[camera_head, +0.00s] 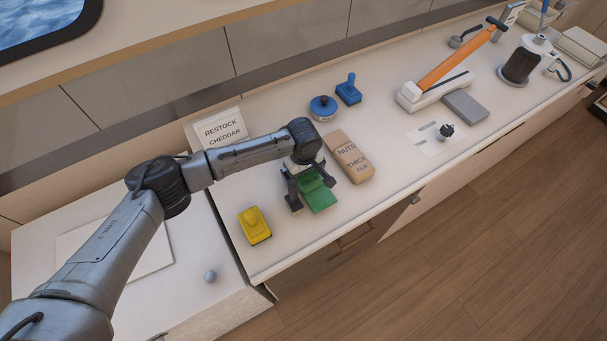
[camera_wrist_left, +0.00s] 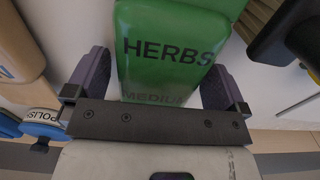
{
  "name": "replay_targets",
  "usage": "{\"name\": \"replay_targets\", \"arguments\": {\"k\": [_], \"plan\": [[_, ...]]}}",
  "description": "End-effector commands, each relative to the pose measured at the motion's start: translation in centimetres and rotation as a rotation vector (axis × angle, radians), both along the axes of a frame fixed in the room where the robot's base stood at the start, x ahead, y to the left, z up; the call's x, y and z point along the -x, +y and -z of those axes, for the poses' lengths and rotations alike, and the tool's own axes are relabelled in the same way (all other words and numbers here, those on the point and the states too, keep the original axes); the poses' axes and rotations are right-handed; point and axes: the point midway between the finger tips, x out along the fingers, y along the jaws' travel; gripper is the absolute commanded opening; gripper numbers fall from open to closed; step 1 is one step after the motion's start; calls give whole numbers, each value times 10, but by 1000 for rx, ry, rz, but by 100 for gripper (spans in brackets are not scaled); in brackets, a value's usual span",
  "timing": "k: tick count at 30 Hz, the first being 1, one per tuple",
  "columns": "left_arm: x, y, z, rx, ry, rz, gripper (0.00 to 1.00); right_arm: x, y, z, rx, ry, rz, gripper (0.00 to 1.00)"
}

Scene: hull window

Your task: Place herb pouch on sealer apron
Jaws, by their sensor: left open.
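The herb pouch (camera_head: 318,194) is green and lies on the counter under my left gripper. In the left wrist view the pouch (camera_wrist_left: 165,55) reads "HERBS" and "MEDIUM". My left gripper (camera_head: 312,191) is open, with one finger on each side of the pouch; it also shows in the left wrist view (camera_wrist_left: 158,88). A narrow gap shows at the left finger; contact at the right finger is unclear. The sealer (camera_head: 437,82), white with a raised orange lever, stands farther right. A flat grey plate (camera_head: 466,106), seemingly its apron, lies in front of it, bare. My right gripper is not in view.
Blue items (camera_head: 323,107) stand behind. A small dark knob (camera_head: 446,131) stands on a white card near the apron. The counter's front edge is close.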

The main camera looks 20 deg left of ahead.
Motion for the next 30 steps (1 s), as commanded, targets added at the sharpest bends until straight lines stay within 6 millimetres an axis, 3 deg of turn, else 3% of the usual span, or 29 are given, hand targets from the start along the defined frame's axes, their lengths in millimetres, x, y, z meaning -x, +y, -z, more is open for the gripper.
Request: {"name": "replay_targets", "arguments": {"k": [7, 25, 30], "plan": [[0, 0, 1, 1, -1, 0, 100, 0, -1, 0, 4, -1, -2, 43], [0, 0, 0, 1, -2, 0, 43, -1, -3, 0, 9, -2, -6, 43], [0, 0, -1, 1, -2, 0, 42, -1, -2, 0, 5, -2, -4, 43]]}}
